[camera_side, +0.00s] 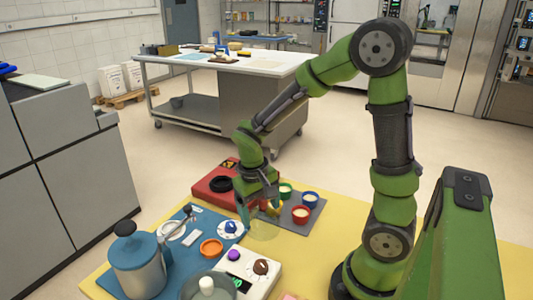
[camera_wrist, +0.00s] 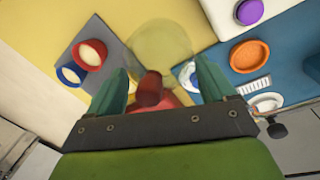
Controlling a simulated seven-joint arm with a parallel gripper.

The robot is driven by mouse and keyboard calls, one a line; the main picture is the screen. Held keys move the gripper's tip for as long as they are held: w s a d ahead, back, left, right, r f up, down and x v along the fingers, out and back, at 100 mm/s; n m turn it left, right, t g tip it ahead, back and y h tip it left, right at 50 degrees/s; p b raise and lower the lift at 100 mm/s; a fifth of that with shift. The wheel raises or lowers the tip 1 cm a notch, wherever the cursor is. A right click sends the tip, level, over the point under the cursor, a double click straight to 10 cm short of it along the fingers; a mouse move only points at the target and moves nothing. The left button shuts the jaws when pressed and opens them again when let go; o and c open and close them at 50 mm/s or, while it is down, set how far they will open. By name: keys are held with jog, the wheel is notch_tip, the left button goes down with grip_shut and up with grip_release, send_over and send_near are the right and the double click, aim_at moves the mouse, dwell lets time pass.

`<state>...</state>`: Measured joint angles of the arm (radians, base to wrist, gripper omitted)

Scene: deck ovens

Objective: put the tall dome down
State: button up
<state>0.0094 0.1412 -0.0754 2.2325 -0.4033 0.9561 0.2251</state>
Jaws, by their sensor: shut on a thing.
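The tall dome (camera_side: 263,231) is a clear, yellowish cover, faint against the yellow table top. In the wrist view the dome (camera_wrist: 160,42) shows as a pale round shape beyond the fingertips. My gripper (camera_side: 259,204) is above the dome, pointing down, and is shut on it. In the wrist view a dark red piece, perhaps the dome's knob, lies between the fingers of my gripper (camera_wrist: 160,86). I cannot tell whether the dome's lower rim touches the table.
A grey tray (camera_side: 309,217) with several coloured bowls is to the right. A red device (camera_side: 213,189) stands behind. A blue mat (camera_side: 180,235) holds a blue-lidded pot (camera_side: 137,262) and an orange bowl (camera_side: 211,248). A white unit (camera_side: 254,284) with knobs is in front.

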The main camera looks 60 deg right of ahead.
aim_at(259, 211)
jog(key=shift+f, duration=1.9)
jog(key=shift+f, duration=0.15)
jog(key=o, duration=1)
jog(key=shift+o, duration=0.2)
